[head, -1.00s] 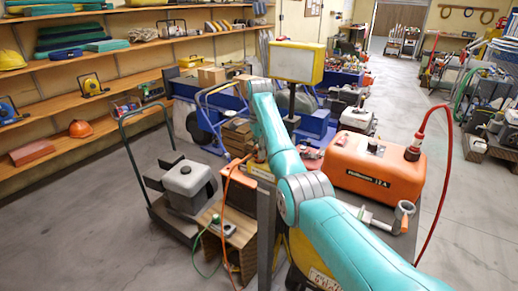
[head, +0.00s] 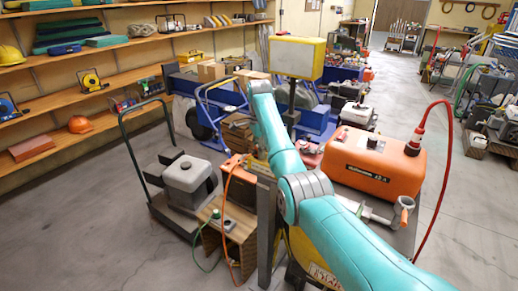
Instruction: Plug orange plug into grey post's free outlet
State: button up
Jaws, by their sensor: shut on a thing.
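The grey post (head: 266,235) stands upright left of my arm, with a yellowish head partly behind the arm. The orange plug (head: 233,163) is up beside the left side of this head, and its orange cord hangs down in front of a wooden box. My gripper (head: 247,158) is mostly hidden behind my teal arm; it appears shut on the orange plug. The post's outlets are too small and covered to make out, so I cannot tell whether the plug touches one. A green plug (head: 216,213) with a green cord sits on the wooden box.
A trolley (head: 127,150) with a grey engine unit (head: 189,180) stands left of the post. An orange tank (head: 372,163) with a red hose is at right. Shelves (head: 90,92) line the left wall. Floor is open at front left and far right.

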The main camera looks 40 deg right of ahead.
jog(key=o, duration=1.3)
jog(key=shift+c, duration=0.2)
jog(key=shift+r, duration=0.1)
